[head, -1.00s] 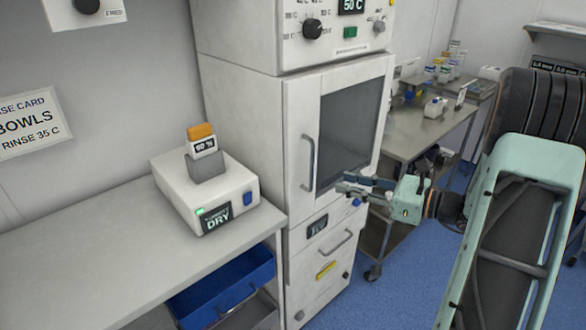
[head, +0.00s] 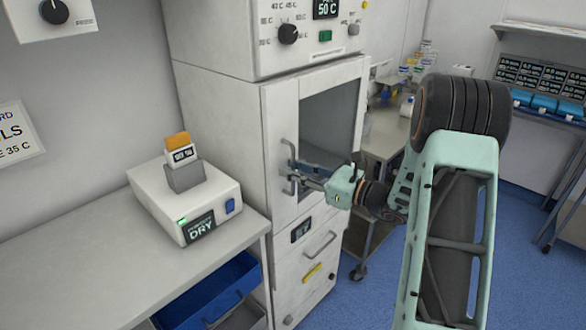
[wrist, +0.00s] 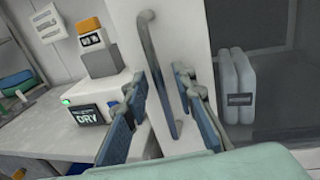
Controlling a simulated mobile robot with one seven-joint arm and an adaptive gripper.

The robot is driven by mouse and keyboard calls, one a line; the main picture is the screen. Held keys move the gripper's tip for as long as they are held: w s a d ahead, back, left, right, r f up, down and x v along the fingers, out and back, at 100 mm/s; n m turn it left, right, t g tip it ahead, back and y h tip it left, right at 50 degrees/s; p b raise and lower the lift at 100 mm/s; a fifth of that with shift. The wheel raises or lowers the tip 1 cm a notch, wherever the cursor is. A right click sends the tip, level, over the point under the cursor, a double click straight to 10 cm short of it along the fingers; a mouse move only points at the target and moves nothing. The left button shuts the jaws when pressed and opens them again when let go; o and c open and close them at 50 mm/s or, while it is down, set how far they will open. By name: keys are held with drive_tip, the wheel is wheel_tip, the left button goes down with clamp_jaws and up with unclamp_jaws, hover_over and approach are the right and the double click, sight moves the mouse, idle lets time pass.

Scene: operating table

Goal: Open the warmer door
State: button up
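The warmer door (head: 275,120) is a white panel with a dark window, and it looks closed. Its grey vertical handle (head: 285,152) is on the door's left side. In the wrist view the handle (wrist: 160,75) runs between my two blue-padded fingers. My gripper (head: 289,174) is at the lower part of the handle, in front of the door. In the wrist view my gripper (wrist: 160,80) is open, with one finger on each side of the handle and gaps showing. I cannot tell whether a finger touches it.
A white dryer box (head: 185,200) stands on the counter (head: 90,255) left of the warmer. A drawer handle (head: 320,244) is below the door. White containers (wrist: 238,75) show behind the window. A metal cart (head: 385,140) stands right of the warmer; blue floor is open in front.

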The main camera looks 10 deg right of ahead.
drive_tip(key=shift+a, duration=0.1)
drive_tip(key=shift+c, duration=0.6)
clamp_jaws()
